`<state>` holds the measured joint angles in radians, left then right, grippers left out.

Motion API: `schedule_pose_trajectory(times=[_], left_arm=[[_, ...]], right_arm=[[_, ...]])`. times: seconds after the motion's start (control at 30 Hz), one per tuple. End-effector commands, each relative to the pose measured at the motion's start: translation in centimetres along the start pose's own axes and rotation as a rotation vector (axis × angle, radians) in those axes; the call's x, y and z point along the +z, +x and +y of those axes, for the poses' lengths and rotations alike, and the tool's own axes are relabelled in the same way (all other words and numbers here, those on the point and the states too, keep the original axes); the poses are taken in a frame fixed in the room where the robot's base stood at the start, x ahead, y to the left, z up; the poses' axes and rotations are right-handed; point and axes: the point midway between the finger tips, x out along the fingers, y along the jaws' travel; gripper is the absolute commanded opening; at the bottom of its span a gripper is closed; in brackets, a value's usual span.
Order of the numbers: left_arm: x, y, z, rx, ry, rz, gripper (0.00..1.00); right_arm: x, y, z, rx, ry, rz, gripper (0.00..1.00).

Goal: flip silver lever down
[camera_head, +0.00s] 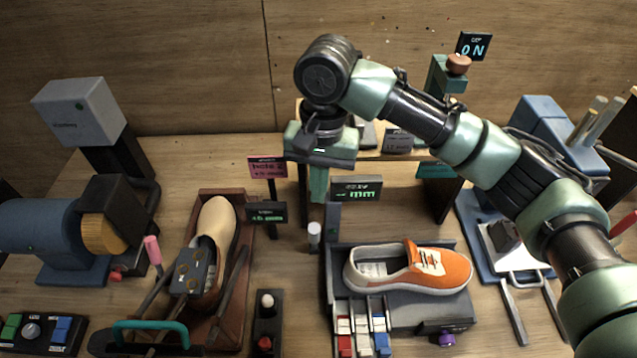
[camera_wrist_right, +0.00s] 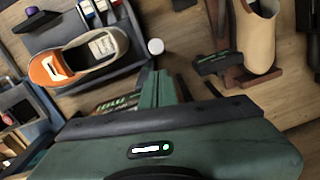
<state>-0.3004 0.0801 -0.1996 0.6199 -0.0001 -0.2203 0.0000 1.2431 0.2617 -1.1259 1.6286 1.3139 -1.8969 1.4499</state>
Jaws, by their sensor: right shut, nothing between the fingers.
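A short post with a silver-white cap (camera_head: 314,235) stands upright at the left edge of the grey shoe stand (camera_head: 400,318); it may be the silver lever, but I cannot tell for sure. Its round cap also shows in the right wrist view (camera_wrist_right: 155,46). My right gripper (camera_head: 318,195) points down just behind and above this cap, shut and empty, its fingers together. In the right wrist view the fingertips (camera_wrist_right: 160,75) are close to the cap; I cannot tell whether they touch it. My left gripper is not in view.
An orange sneaker (camera_head: 436,268) lies on the grey stand, with red, white and blue switches (camera_head: 362,325) in front. A beige shoe (camera_head: 218,225) sits in a brown holder to the left. Small signs (camera_head: 357,190) stand near the gripper. Blue machines (camera_head: 45,228) flank the table.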

Motion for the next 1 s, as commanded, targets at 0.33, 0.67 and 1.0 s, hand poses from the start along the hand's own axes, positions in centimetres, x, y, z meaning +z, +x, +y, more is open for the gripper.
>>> schedule_pose_trajectory(times=[0.33,0.67,1.0], left_arm=[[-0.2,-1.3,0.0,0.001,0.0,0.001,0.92],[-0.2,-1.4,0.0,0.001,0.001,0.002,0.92],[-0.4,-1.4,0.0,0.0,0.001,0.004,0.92]], right_arm=[[0.0,5.6,0.1,0.002,0.001,-0.002,0.0],[0.0,6.8,0.1,0.0,0.0,0.0,0.0],[-0.6,6.7,-0.1,-0.003,-0.002,0.016,0.0]])
